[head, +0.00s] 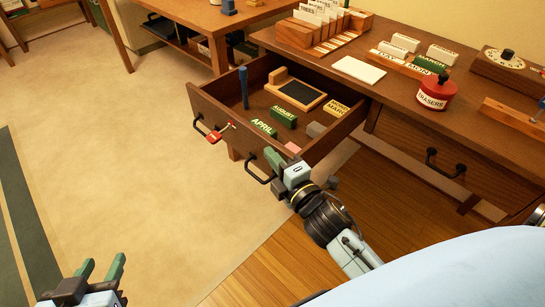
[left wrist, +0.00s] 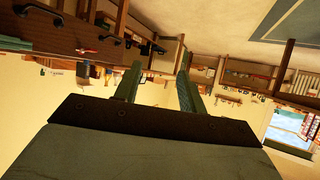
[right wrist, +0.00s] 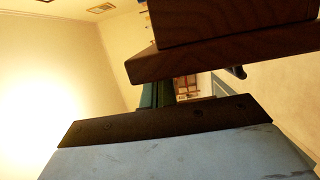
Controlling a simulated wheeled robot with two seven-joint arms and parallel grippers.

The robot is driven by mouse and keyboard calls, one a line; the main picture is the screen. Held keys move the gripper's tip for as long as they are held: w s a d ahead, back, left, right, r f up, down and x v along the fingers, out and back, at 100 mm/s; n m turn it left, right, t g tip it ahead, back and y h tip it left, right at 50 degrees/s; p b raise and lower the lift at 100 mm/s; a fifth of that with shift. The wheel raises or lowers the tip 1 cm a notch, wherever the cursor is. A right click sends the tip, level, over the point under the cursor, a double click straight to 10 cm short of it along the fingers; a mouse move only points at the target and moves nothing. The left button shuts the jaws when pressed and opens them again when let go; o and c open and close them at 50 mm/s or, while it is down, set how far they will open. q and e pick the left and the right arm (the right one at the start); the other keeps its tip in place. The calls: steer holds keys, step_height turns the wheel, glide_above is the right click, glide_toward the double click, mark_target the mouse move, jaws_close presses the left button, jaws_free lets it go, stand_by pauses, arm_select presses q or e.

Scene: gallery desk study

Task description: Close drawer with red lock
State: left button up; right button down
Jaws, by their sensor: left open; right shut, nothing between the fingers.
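The wooden drawer (head: 240,130) with the red lock (head: 213,138) is pulled far out of the desk. The red lock hangs at the left black handle on its front. My right gripper (head: 272,158) is shut and empty at the right end of the drawer front, beside the right black handle (head: 258,172); I cannot tell whether it touches. In the right wrist view its fingers (right wrist: 156,95) are partly hidden behind dark wood (right wrist: 220,62). My left gripper (head: 102,268) is open and empty, low at the left over the floor, away from the drawer.
The drawer holds a slate (head: 295,94), a blue cylinder (head: 244,88) and several labelled blocks. The desk top (head: 330,50) carries a red eraser pot (head: 433,93), calendar blocks and a card box. A second, closed drawer (head: 400,150) is at the right. The floor at left is clear.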

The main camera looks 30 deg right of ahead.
arm_select(q)
steer(key=s+a+f+g+y+p, duration=0.25)
steer(key=s+a+f+g, duration=0.25)
steer(key=s+f+g, duration=0.4)
steer(key=shift+w+d+r+t+h+b, duration=0.15)
steer(key=shift+w+d+r+t, duration=0.2)
steer(key=shift+w+r+t, duration=0.25)
steer(key=shift+w+d+r+t+h+b, duration=0.15)
steer(key=shift+w+d+r+t, duration=0.3)
steer(key=shift+r+t, duration=0.3)
steer(key=shift+w+d+r+t+h+b, duration=0.15)
steer(key=shift+w+d+r+t, duration=0.15)
steer(key=shift+w+r+t, duration=0.35)
arm_select(e)
steer(key=w+d, duration=0.4)
steer(key=d, duration=0.8)
steer(key=w+d, duration=0.5)
steer(key=d, duration=0.7)
steer(key=shift+d, duration=0.35)
arm_select(q)
steer(key=shift+s+f, duration=0.1)
steer(key=shift+s, duration=0.05)
